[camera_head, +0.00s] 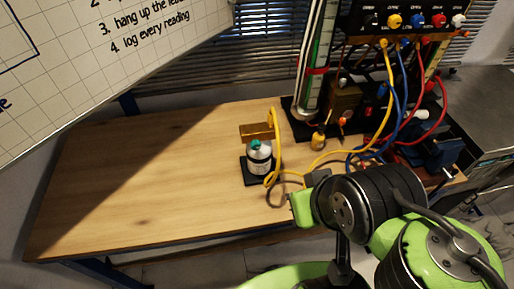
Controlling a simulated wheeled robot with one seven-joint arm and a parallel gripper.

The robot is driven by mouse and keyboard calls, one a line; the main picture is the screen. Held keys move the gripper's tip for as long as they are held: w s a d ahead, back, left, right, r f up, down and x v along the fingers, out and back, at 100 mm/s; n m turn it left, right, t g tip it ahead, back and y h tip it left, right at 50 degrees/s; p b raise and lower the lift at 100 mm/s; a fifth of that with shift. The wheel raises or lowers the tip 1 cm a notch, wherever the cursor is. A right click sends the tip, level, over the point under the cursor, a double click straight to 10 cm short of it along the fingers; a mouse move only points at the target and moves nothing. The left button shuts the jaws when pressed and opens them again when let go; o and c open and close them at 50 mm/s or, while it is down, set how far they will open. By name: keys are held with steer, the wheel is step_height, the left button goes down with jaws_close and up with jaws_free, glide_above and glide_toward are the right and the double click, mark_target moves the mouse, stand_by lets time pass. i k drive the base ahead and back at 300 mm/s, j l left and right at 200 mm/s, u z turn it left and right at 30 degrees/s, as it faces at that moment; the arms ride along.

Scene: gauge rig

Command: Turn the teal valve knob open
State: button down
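The teal valve knob (258,143) sits on top of a small white canister (259,158). The canister stands upright on a black square base (250,179) on the wooden bench. My green and black arm reaches in from the lower right, to the right of and nearer than the canister. I cannot make out the fingers of my gripper; they seem hidden by the arm or out of view. Nothing visible of my arm touches the knob.
A brass bracket (257,130) stands right behind the knob, and a yellow cable (277,150) loops close on its right. A gauge rig (318,62) with coloured plugs and blue and red cables fills the back right. The left side of the bench (140,185) is clear.

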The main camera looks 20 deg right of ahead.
mark_target(255, 145)
steer(key=j+z, duration=0.2)
steer(key=j, duration=1.65)
steer(key=k, duration=0.05)
